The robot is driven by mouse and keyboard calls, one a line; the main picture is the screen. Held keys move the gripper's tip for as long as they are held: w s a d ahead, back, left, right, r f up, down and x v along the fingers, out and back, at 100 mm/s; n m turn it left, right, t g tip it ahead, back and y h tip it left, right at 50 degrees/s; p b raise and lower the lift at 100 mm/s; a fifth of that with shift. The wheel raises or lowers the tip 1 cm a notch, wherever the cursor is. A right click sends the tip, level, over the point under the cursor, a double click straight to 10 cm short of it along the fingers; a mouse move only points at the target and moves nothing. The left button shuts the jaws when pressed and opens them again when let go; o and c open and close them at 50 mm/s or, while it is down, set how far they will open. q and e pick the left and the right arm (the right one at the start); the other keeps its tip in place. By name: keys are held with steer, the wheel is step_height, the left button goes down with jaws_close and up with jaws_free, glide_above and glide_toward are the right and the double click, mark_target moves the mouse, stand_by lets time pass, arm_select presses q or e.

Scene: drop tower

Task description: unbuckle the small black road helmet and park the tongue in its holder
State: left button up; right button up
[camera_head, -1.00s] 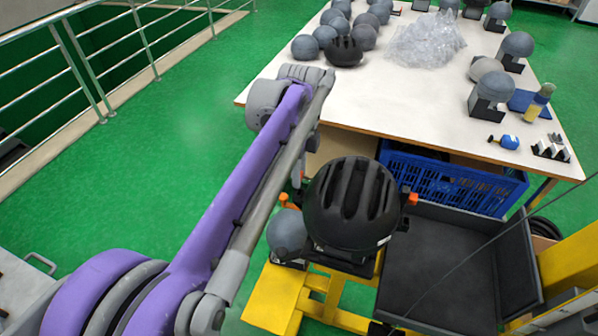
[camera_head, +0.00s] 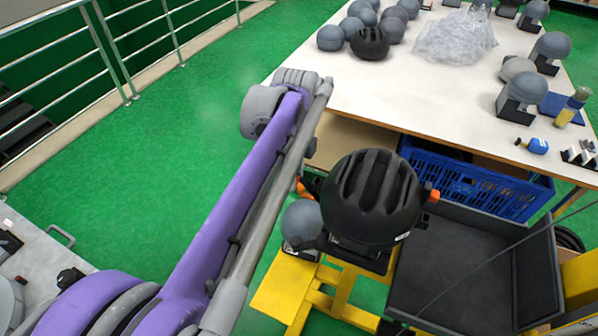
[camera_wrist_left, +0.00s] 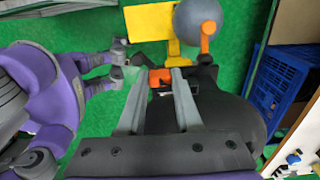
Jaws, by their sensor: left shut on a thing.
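The black vented helmet (camera_head: 372,198) sits on a dark stand on the yellow frame in the head view. It is a dark shape at the lower right of the left wrist view (camera_wrist_left: 232,112). My left gripper (camera_wrist_left: 160,78) is shut on a small orange piece (camera_wrist_left: 160,83) beside the helmet. I cannot tell whether this piece is the tongue or another part of the buckle. Another orange part (camera_wrist_left: 206,38) stands near the grey ball. An orange-red tip (camera_head: 433,195) shows at the helmet's right side.
A grey ball (camera_head: 302,222) stands close left of the helmet. A dark tray (camera_head: 475,285) lies to the right, with a blue crate (camera_head: 470,186) behind it. The white table (camera_head: 450,100) beyond carries helmets, balls and plastic wrap. Green floor is open at left.

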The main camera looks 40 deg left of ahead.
arm_select(q)
steer(key=shift+s+d+f+b, duration=0.9)
steer(key=shift+s+d+f, duration=0.7)
steer(key=shift+s+f, duration=2)
steer(key=shift+d, duration=10.6)
steer(key=shift+w+d+r, duration=0.85)
steer(key=shift+w+d, duration=3.45)
steer(key=shift+d, duration=0.95)
steer(key=w+a+r+p, duration=0.1)
steer(key=w+r+p, duration=0.5)
steer(key=w+r, duration=0.2)
steer(key=shift+w+a+r, duration=0.15)
steer(key=shift+w+r, duration=0.2)
steer(key=shift+w, duration=0.6)
arm_select(e)
step_height(320, 180, up, 6)
steer(key=w, duration=0.2)
steer(key=shift+w+t, duration=0.3)
